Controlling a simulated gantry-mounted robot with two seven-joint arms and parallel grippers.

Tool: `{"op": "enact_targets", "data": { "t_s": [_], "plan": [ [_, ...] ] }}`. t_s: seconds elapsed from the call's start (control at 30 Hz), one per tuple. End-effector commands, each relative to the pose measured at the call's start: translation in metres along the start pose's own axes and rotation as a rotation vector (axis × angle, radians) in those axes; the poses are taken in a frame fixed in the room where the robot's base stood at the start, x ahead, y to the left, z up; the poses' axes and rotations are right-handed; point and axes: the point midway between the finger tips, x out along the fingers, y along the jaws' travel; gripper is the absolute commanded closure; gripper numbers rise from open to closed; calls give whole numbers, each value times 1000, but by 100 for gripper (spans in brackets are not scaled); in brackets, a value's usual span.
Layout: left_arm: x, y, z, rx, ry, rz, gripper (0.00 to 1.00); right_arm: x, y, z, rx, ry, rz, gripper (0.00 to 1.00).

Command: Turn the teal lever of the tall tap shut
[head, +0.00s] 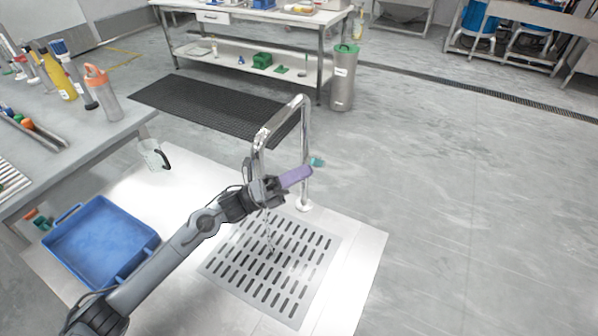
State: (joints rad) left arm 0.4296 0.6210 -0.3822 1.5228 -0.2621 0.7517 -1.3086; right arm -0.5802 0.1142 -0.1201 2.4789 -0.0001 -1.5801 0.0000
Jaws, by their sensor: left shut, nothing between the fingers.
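The tall chrome tap (304,130) stands upright at the back edge of the steel counter, its spout bending over to the left and down. Its teal lever (317,162) sticks out on the right side of the upright pipe. My left gripper (296,177) is shut and empty, its purple fingers pointing right at the upright pipe just left of and a little below the lever. I cannot tell whether the fingers touch the pipe. A faint wavy streak, perhaps running water, shows above the slotted drain (290,262). My right gripper is not in view.
A blue tray (100,240) lies on the left of the counter. A clear jug (153,155) stands behind it. A grey bench (95,130) with bottles is at the left. A metal bin (343,80) stands behind the tap. The floor to the right is clear.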

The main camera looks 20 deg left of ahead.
Motion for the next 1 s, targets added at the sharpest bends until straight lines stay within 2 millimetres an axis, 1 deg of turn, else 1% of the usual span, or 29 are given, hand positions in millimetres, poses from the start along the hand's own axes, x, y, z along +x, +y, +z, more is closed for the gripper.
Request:
{"op": "enact_targets", "data": {
  "t_s": [0.03,0.37,0.57,0.77,1.0],
  "plan": [
    [2,-3,2,-6,1,7,100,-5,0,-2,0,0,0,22],
    [4,-4,4,-39,1,40,100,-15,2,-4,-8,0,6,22],
    [7,-7,7,-70,1,71,100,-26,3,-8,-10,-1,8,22],
    [15,-13,15,-139,1,141,100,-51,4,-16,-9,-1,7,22],
    [28,-18,28,-280,1,283,100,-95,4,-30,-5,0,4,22]
  ]
}}
